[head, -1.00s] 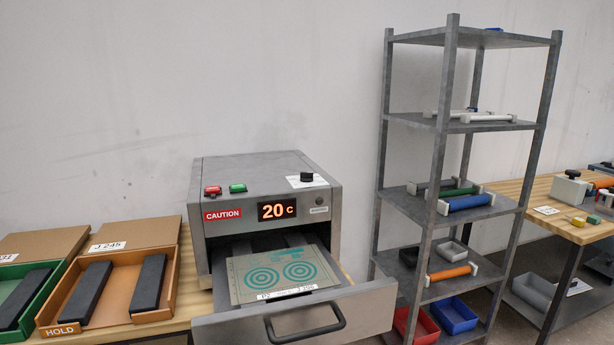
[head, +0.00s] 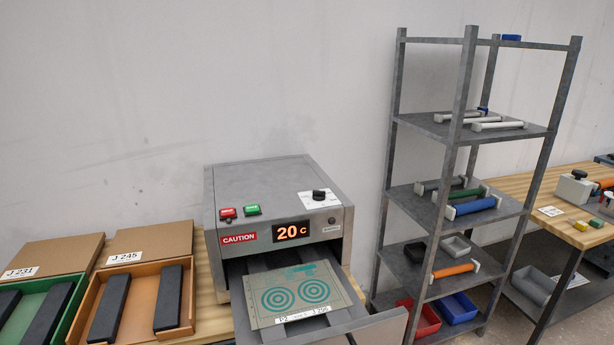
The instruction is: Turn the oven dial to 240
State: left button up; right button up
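The oven (head: 275,190) is a grey metal box on a wooden bench, in the middle of the head view. Its black dial (head: 318,195) sits on a white plate on the oven's top, near the right front corner. The dial's markings are too small to read. The orange display (head: 291,231) on the front reads 20 C. The drawer (head: 375,330) is pulled out, and a plate with two teal ring targets (head: 296,293) and a label lies in it. Neither of my grippers is in view.
Red (head: 228,213) and green (head: 252,210) buttons sit on the oven's top left. An orange tray (head: 187,305) and a green tray (head: 50,320) with black bars stand at left. A metal shelf (head: 455,125) with rollers and bins stands at right, beside another bench (head: 560,227).

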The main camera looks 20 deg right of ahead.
aim_at(317, 194)
jog(key=i+j+z, duration=0.7)
jog(key=i+l, duration=0.05)
jog(key=l, duration=0.05)
